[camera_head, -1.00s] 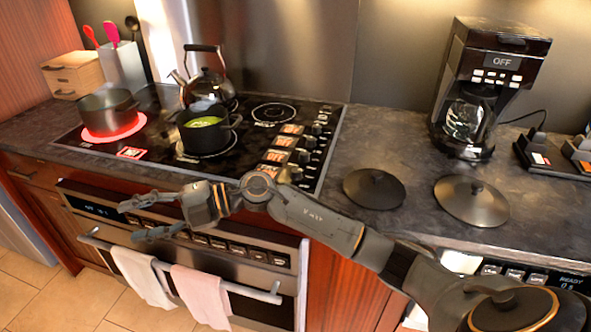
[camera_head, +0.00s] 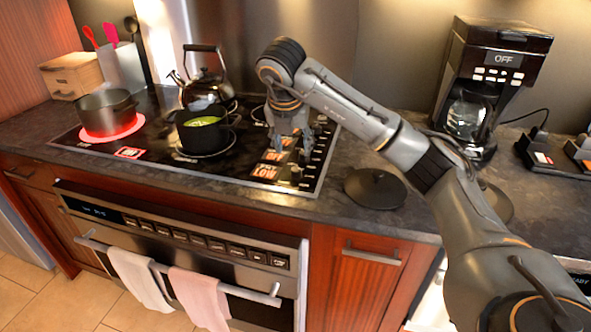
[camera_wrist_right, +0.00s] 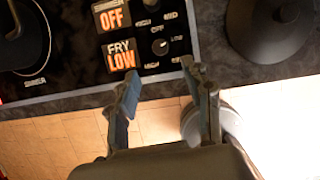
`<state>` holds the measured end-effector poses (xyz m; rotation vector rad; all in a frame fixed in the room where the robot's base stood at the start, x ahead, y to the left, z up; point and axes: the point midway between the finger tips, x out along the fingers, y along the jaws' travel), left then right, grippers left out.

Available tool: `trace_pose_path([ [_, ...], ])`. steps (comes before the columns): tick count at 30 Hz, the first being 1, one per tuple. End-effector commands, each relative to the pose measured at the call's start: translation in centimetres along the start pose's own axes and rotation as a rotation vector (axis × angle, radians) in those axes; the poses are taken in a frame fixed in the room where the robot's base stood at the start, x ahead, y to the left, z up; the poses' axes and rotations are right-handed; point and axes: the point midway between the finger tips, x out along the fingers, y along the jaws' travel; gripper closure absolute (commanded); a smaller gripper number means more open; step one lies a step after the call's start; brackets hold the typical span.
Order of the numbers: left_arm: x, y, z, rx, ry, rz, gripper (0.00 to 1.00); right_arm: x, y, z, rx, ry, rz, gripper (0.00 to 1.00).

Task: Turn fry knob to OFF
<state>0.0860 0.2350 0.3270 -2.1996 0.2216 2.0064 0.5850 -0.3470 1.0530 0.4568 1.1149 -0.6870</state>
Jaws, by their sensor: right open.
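The stove's fry display (camera_wrist_right: 121,56) reads "FRY LOW" in the right wrist view. It also shows near the front of the cooktop panel in the head view (camera_head: 264,171). The small round fry knob (camera_wrist_right: 160,46) is right of that display, with HIGH, MED, OFF and LOW marks around it. My right gripper (camera_head: 291,143) is over the control panel in the head view. In the right wrist view its spread fingers (camera_wrist_right: 160,77) are open and empty, their tips below the knob in the picture. No contact with the knob shows. My left gripper is not in view.
A dark pot with green contents (camera_head: 203,131), a kettle (camera_head: 207,88) and a pot on a red-glowing burner (camera_head: 106,109) stand on the cooktop. Another display (camera_wrist_right: 112,15) reads OFF. A dark lid (camera_head: 375,188) and a coffee maker (camera_head: 490,80) are to the right.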

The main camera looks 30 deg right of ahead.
Motion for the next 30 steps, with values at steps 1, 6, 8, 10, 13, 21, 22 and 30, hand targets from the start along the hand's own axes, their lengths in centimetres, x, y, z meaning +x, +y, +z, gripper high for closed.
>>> trace_pose_path([
  [1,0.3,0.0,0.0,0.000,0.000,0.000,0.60,1.4,0.0,-0.2,-0.001,0.005,-0.003,0.50],
  [6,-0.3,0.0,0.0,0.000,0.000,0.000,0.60,4.8,-0.1,0.0,-0.002,0.003,-0.003,0.50],
  [8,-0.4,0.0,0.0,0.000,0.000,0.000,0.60,5.9,-0.1,0.0,-0.001,0.003,-0.002,0.50],
  [10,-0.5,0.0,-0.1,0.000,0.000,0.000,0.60,7.1,-0.1,0.0,-0.002,0.003,-0.001,0.50],
  [13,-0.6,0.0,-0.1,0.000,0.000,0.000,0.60,8.4,0.0,0.0,-0.001,0.002,-0.001,0.50],
  [21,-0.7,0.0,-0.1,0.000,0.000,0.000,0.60,9.7,0.0,0.0,-0.003,0.001,0.002,0.50],
  [22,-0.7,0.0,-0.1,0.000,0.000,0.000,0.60,9.7,0.0,0.0,-0.003,0.001,0.002,0.50],
  [30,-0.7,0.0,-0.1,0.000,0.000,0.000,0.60,9.7,0.0,0.0,-0.003,0.001,0.002,0.72],
])
